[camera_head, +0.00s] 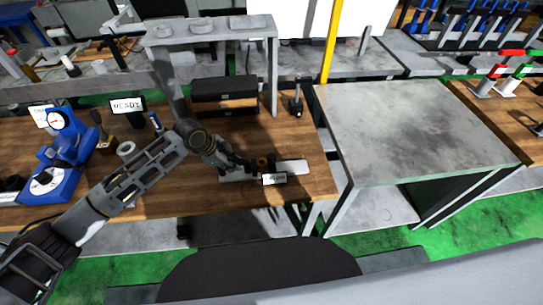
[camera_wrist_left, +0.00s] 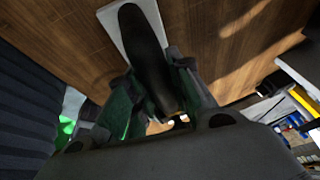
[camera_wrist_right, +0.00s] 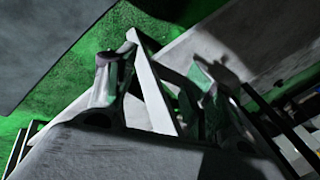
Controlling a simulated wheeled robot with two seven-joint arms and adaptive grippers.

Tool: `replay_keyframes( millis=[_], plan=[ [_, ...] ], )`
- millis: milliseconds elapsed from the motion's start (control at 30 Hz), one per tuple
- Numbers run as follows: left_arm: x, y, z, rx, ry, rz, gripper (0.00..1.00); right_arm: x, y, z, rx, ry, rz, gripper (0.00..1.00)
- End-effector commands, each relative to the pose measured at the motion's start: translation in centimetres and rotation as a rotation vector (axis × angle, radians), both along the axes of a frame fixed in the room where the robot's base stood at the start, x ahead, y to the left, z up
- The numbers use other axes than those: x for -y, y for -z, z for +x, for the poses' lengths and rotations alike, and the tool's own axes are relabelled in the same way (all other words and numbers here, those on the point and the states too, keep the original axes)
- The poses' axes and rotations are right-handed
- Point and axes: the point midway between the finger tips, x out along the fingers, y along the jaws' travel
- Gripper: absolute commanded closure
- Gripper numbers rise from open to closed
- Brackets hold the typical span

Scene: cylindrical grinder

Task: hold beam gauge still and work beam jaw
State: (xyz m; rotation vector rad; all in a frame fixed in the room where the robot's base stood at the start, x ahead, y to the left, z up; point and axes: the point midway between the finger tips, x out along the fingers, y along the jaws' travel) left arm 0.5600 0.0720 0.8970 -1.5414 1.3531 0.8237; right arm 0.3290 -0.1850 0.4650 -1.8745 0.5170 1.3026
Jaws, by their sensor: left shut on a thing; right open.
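The beam gauge (camera_head: 292,167) lies near the front edge of the wooden bench, with a pale bar, a dark middle part and a small light display (camera_head: 274,179). My left gripper (camera_head: 245,166) is shut on its left part. In the left wrist view, the fingers of my left gripper (camera_wrist_left: 160,90) clasp a long dark piece (camera_wrist_left: 142,35) above a pale plate (camera_wrist_left: 112,18). The beam jaw cannot be told apart at this size. My right gripper (camera_wrist_right: 155,85) shows only in its wrist view, open, with a pale edge and dark bars beyond its fingers.
A blue dial instrument (camera_head: 62,150) and a READY sign (camera_head: 127,106) stand on the bench at left. A black box (camera_head: 225,95) and a small dark stand (camera_head: 296,100) are behind the gauge.

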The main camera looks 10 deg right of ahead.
Motion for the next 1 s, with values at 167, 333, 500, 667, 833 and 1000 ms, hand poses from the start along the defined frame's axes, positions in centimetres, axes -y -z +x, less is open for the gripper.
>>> replay_keyframes(
  millis=[167, 333, 500, 667, 833, 1000],
  plan=[
    [0.0, 0.0, 0.0, -0.001, 0.0, 0.001, 1.0, -0.9, -1.5, 1.7, 0.019, 0.072, 0.047, 0.47],
    [0.0, 0.0, 0.0, -0.001, 0.0, 0.001, 1.0, -1.7, -3.2, 3.5, 0.05, 0.115, 0.095, 0.47],
    [0.0, 0.0, 0.0, -0.001, 0.0, 0.001, 1.0, -1.7, -4.7, 4.9, 0.097, 0.073, 0.115, 0.47],
    [0.0, 0.0, 0.0, -0.001, 0.0, 0.001, 1.0, -1.5, -6.0, 6.0, 0.151, 0.0, 0.12, 0.47],
    [0.0, 0.0, 0.0, -0.001, 0.0, 0.001, 1.0, -1.3, -7.8, 7.2, 0.223, -0.104, 0.123, 0.47],
    [0.0, 0.0, 0.0, -0.001, 0.0, 0.001, 1.0, -1.2, -9.9, 8.1, 0.302, -0.216, 0.124, 0.47]
  ],
)
